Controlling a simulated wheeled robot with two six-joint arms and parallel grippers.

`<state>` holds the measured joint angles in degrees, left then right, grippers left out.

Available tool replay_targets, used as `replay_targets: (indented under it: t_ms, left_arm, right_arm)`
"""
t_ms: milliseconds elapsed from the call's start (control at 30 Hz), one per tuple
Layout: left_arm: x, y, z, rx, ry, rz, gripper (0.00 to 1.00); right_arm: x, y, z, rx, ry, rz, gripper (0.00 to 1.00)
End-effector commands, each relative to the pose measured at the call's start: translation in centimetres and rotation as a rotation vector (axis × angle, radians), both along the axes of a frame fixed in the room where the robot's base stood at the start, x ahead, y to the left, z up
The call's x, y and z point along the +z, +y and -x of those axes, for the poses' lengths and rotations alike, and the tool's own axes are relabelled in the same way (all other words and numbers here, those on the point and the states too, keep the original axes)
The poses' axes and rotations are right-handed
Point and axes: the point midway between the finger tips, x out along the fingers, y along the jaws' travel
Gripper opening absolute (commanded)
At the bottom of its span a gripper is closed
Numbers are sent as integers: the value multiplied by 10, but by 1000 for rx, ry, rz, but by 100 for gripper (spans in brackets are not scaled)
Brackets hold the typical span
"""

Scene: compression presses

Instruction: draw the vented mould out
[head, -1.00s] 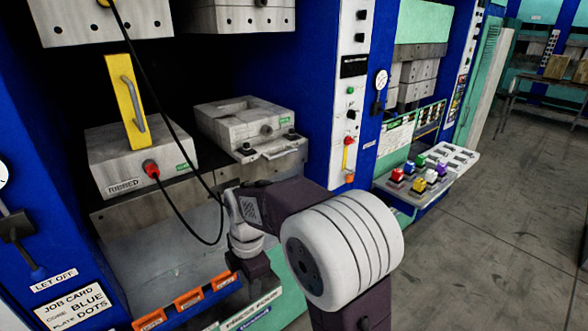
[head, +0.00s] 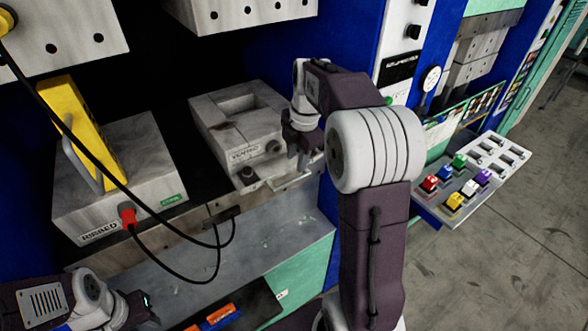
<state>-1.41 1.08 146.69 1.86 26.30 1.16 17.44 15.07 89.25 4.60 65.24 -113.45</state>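The vented mould (head: 222,128) is a grey block with a square recess in its top and a label on its front that appears to read VENTED. It sits in the press bay, right of the ribbed mould (head: 140,165). A metal ledge with a pale bar (head: 292,182) runs along its front. My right gripper (head: 303,160) points down at the mould's right front corner, above the bar. Whether it touches either is unclear, and its finger gap is hidden. My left gripper (head: 143,308) is low at the left, apart from both moulds; its finger gap does not show clearly.
The ribbed mould carries a yellow plate (head: 80,130) with a handle, and a black cable with a red plug (head: 127,214). Press platens overhang both moulds. A blue post (head: 350,60) and control panel stand right of the bay. A tray of coloured blocks (head: 462,205) sits further right.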

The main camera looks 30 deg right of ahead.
Motion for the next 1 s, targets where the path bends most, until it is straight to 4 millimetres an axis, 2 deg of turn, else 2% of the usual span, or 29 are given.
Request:
replay_targets:
  t_ms: [167, 400, 500, 800, 833, 933, 1000]
  left_arm:
    - [5, 0, 0, 0, 0, 0, 36]
    - [16, 0, 0, 0, 0, 0, 36]
    - [19, 0, 0, 0, 0, 0, 36]
    - [18, 0, 0, 0, 0, 0, 36]
    - [18, 0, 0, 0, 0, 0, 36]
    - [18, 0, 0, 0, 0, 0, 36]
    - [18, 0, 0, 0, 0, 0, 36]
  right_arm:
    - [-25, 1, -4, 0, 6, -1, 34]
    - [-71, 1, -13, 0, 6, -1, 34]
    - [-83, 1, -16, -1, 3, 0, 34]
    - [-89, 1, -18, -1, 0, 1, 34]
    - [-89, 1, -18, -1, 0, 1, 32]
    - [-89, 1, -18, -1, 0, 1, 4]
    - [-89, 1, -18, -1, 0, 1, 0]
